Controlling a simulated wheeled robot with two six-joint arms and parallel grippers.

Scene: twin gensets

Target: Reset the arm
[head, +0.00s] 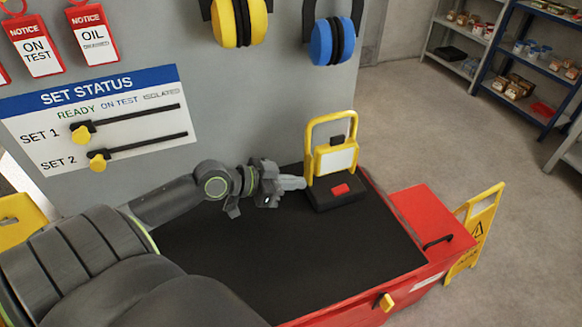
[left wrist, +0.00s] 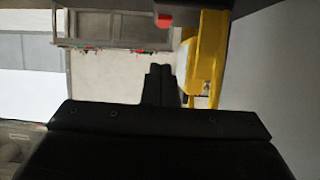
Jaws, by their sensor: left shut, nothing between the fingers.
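My left arm reaches in from the left over the black top of a red cabinet in the head view. My left gripper (head: 292,183) is shut and empty, its tip pointing right, close beside a yellow-framed device (head: 331,160) on a black base. I cannot tell whether the tip touches the device. In the left wrist view the shut fingers (left wrist: 160,85) show in the middle, with the yellow frame (left wrist: 208,60) just to their right. My right gripper is not in view.
The black worktop (head: 290,265) is mostly clear. A status board (head: 100,110) with two yellow sliders hangs on the grey panel, below red tags and yellow and blue ear defenders (head: 333,40). A yellow floor sign (head: 474,235) stands right of the cabinet; shelves (head: 540,60) stand behind.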

